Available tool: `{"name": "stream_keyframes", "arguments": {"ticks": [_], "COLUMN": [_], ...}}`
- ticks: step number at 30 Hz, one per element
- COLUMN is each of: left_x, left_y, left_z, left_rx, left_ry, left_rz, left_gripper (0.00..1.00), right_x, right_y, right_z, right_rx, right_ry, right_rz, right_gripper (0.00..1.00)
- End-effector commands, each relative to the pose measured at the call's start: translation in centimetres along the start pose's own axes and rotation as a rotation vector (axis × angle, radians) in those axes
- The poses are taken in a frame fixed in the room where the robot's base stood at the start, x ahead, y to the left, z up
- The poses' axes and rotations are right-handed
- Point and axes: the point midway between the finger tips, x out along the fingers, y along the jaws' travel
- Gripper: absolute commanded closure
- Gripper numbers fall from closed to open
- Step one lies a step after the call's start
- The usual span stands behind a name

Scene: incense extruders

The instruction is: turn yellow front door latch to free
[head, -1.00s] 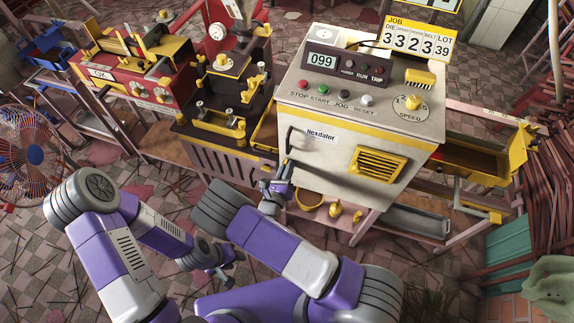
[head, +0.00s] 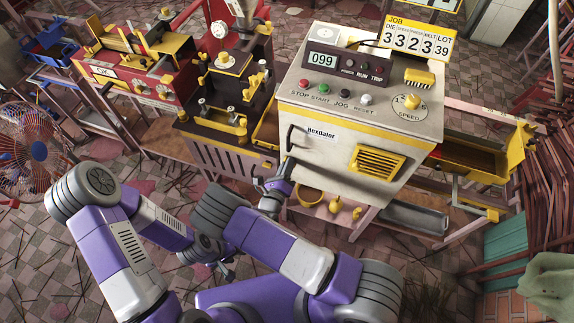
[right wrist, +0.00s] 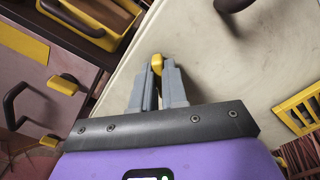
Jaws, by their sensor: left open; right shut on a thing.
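The yellow front door latch (right wrist: 156,64) is a small knob on the pale door (right wrist: 205,55) of the cabinet, whose front also shows in the head view (head: 335,160). My right gripper (right wrist: 157,80) is shut on the latch, with the yellow end showing at its fingertips. In the head view my right gripper (head: 285,172) is at the lower left of the cabinet front, below a dark handle (head: 292,137), and covers the latch. Which way the latch is turned cannot be told. My left gripper (head: 226,267) is open and empty, low in front of the machines and away from the cabinet.
A yellow vent (head: 377,161) is on the cabinet front, right of my right gripper. A dark machine with yellow parts (head: 215,118) stands close on the left. A fan (head: 25,150) stands at far left. Tiled floor (head: 60,245) with scattered sticks lies in front.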

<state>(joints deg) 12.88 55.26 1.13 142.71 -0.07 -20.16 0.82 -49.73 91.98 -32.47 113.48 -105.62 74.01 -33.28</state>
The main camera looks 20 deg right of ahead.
Motion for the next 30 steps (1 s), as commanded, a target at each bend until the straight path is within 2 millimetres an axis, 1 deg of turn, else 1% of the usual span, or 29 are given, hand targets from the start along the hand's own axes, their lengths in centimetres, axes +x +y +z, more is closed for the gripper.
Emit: {"name": "stream_keyframes", "arguments": {"ticks": [3, 4, 8, 9, 16, 19, 30], "left_x": [0.0, 0.0, 0.0, 0.0, 0.0, -0.1, -0.8], "left_y": [0.0, 0.0, 0.0, 0.0, 0.0, 0.0, 0.3], "left_z": [0.0, 0.0, 0.0, 0.0, 0.0, 0.0, 0.0], "left_rx": [0.0, 0.0, 0.0, 0.0, 0.0, 0.0, 0.0], "left_ry": [0.0, 0.0, 0.0, 0.0, 0.0, 0.0, 0.0], "left_rz": [0.0, 0.0, 0.0, 0.0, 0.0, 0.0, 0.0], "left_gripper": [0.57, 0.57, 0.57, 0.57, 0.57, 0.57, 0.57], "right_x": [0.0, 0.0, 0.0, 0.0, -0.1, -0.6, -6.4], "right_y": [0.0, 0.0, 0.0, 0.0, 0.0, 0.0, 0.0], "right_z": [-0.1, -0.1, -0.1, -0.1, 0.0, 0.0, 0.0], "right_rx": [0.0, 0.0, 0.0, 0.0, 0.001, 0.001, 0.0], "right_ry": [0.002, 0.002, 0.001, 0.001, 0.0, 0.0, 0.0], "right_rz": [0.001, 0.001, 0.001, 0.001, 0.001, 0.001, 0.002], "right_gripper": [1.0, 0.83, 0.63, 0.62, 0.62, 0.62, 0.62]}}
